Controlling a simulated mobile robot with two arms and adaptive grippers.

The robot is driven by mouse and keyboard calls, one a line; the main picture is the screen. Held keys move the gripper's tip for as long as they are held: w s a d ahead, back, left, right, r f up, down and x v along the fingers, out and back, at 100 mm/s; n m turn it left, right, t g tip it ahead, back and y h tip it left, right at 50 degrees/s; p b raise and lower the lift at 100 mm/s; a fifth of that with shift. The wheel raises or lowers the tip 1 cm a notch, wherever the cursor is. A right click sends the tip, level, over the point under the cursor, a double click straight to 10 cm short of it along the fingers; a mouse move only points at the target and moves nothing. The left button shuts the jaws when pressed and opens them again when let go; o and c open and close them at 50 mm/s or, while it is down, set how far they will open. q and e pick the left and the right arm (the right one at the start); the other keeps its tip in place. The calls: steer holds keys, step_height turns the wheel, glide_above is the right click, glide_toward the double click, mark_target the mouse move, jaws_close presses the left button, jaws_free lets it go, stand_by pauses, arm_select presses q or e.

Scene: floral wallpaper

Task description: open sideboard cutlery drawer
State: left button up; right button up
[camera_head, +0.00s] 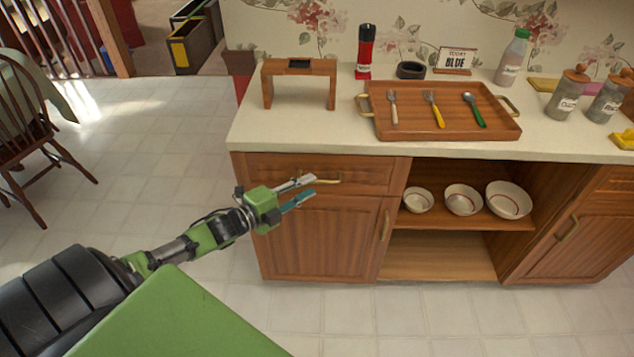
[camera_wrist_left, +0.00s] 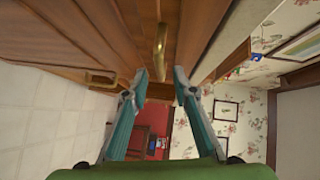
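The wooden sideboard's upper-left drawer (camera_head: 375,170) is shut, its front flush with the cabinet in the head view. Its brass handle (camera_head: 328,181) is partly hidden by my left gripper (camera_head: 312,187). The gripper reaches in from the left, with its two teal-and-grey fingers apart. In the left wrist view, the brass handle (camera_wrist_left: 160,48) stands ahead of and in line with the gap between the open fingertips (camera_wrist_left: 160,82). I cannot tell whether the handle is between the tips. My right gripper is not in view.
A cupboard door (camera_head: 325,235) lies below the drawer. Open shelves (camera_head: 440,255) with several bowls are to its right. The countertop (camera_head: 280,128) carries a wooden tray (camera_head: 447,97) with cutlery, a wooden stand (camera_head: 300,68) and jars. The floor in front is clear.

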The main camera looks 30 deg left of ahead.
mark_target(317, 182)
arm_select(q)
steer(key=shift+x, duration=2.15)
jaws_close()
